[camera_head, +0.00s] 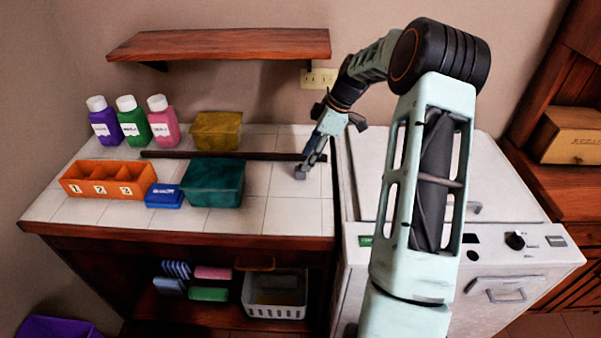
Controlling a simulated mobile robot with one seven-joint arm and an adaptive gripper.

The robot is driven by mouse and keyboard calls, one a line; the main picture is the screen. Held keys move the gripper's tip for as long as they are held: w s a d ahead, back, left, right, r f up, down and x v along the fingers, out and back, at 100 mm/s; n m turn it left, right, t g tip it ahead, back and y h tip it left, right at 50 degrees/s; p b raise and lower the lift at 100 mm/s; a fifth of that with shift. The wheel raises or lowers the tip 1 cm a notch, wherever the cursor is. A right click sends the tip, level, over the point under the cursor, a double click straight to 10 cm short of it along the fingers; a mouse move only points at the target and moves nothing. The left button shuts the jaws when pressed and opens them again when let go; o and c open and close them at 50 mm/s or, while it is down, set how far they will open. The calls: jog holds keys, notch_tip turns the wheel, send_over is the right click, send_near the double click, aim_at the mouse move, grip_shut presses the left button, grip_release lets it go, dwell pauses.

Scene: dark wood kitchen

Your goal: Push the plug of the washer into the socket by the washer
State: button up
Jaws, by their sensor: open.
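The white washer (516,260) stands at the right, partly hidden behind my arm. The cream socket plate (311,77) is on the wall behind the counter, under the right end of the shelf, with my arm just to its right. My gripper (302,171) points down over the right part of the tiled counter, in front of and below the socket, left of the washer. It is open, though its fingers look small and dark here. I cannot clearly make out the plug or its cord; they may be hidden by my gripper or arm.
A long dark strip (220,155) runs across the counter toward my gripper. Three bottles (132,124), a yellow box (217,131), a teal box (213,183), a blue box (164,196) and an orange divided tray (98,191) stand further left. A wooden shelf (220,45) overhangs the back.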

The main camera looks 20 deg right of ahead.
aim_at(300, 168)
jog(key=shift+a+p+x, duration=0.1)
jog(key=shift+p+x, duration=0.1)
jog(key=shift+x, duration=1.15)
jog(key=shift+a+p+x, duration=0.15)
jog(key=shift+p+x, duration=0.05)
jog(key=shift+x, duration=1.15)
jog(key=shift+r, duration=0.15)
jog(key=c, duration=1.2)
jog(key=shift+o, duration=0.2)
jog(key=shift+r, duration=0.1)
